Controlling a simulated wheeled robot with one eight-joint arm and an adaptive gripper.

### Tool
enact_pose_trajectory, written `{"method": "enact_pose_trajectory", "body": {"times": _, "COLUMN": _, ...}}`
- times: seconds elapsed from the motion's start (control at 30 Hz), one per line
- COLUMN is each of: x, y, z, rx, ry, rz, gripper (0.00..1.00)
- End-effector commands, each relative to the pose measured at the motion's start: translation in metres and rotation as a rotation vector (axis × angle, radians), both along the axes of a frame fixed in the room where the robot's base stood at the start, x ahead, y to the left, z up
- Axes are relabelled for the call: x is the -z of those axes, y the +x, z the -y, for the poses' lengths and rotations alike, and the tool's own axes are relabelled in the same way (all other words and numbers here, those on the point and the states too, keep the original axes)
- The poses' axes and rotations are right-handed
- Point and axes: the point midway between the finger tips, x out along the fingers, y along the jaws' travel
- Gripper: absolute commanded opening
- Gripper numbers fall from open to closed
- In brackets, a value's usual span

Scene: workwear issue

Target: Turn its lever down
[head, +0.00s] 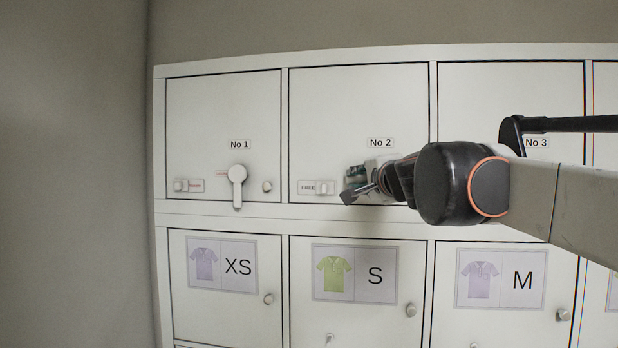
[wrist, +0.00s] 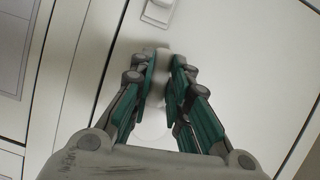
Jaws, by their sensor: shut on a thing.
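Locker door No 2 (head: 340,110) is closed, in the top row. My gripper (head: 354,180) is at its lower right part, reaching in from the right. In the wrist view my gripper (wrist: 163,64) has its teal-padded fingers on both sides of the pale lever (wrist: 161,54) and is shut on it. The lever seems to point sideways, towards the slider marked FREE (head: 325,188), which also shows in the wrist view (wrist: 158,12). In the head view my gripper and arm hide most of the lever, so its exact angle is unclear.
Door No 1 (head: 215,110) at left has a white lever (head: 238,185) hanging straight down and its own slider (head: 188,185). My arm covers part of door No 3 (head: 500,90). Below are closed doors with shirt labels XS (head: 222,263), S (head: 354,273) and M (head: 500,277), with small knobs.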

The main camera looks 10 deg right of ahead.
Motion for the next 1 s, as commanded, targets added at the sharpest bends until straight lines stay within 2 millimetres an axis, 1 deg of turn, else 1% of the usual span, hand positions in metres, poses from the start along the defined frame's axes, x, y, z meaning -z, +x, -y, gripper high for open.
{"method": "enact_pose_trajectory", "body": {"times": 0.57, "x": 0.016, "y": -0.001, "z": 0.004, "rx": -0.001, "ry": -0.330, "rz": -0.108, "gripper": 0.00}}
{"method": "enact_pose_trajectory", "body": {"times": 0.77, "x": 0.022, "y": -0.003, "z": 0.008, "rx": -0.001, "ry": -0.477, "rz": -0.155, "gripper": 0.00}}
{"method": "enact_pose_trajectory", "body": {"times": 1.0, "x": 0.030, "y": -0.005, "z": 0.015, "rx": -0.001, "ry": -0.688, "rz": -0.225, "gripper": 0.00}}
